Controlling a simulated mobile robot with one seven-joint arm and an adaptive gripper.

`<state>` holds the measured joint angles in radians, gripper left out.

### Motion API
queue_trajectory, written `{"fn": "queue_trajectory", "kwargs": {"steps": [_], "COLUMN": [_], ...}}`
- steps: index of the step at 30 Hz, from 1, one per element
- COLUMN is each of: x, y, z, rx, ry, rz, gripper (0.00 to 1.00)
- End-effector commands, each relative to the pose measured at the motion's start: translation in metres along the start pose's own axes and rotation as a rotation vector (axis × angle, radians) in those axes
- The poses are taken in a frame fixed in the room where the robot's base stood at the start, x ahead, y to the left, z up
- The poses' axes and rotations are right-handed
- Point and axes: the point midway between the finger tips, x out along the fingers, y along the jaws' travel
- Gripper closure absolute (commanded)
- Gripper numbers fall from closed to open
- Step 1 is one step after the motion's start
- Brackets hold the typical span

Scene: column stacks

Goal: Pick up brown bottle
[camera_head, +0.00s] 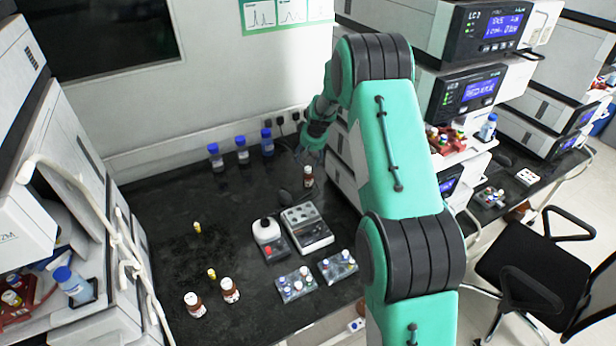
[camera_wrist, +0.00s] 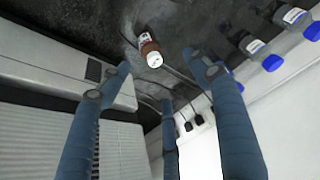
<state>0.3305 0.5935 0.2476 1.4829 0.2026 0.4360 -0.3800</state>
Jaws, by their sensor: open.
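A brown bottle (camera_head: 308,178) with a white cap and white label stands on the black bench, beside the stacked units at the back right. It also shows in the wrist view (camera_wrist: 148,46), framed between my fingertips but apart from them. My gripper (camera_head: 311,155) is open and empty, a little behind and above this bottle in the head view. In the wrist view, my blue fingers (camera_wrist: 158,66) are spread wide. Two more brown bottles with white caps, a left one (camera_head: 195,305) and a right one (camera_head: 230,291), stand at the bench's front.
Three blue-capped bottles (camera_head: 242,151) stand along the back wall. A grey device (camera_head: 308,228), a white bottle (camera_head: 266,230) and two vial trays (camera_head: 296,285) are on the mid-bench. Instrument stacks flank both sides. Cables run near the brown bottle.

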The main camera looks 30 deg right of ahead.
Motion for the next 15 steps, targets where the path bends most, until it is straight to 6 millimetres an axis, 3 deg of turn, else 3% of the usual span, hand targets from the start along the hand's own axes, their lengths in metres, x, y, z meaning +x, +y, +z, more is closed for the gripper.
{"fn": "queue_trajectory", "kwargs": {"steps": [6,15], "x": [0.037,0.046], "y": [0.019,0.023], "z": [0.002,0.002], "rx": [0.009,0.009], "ry": [-0.006,-0.005], "rz": [0.006,0.008], "gripper": [0.37,0.37]}}
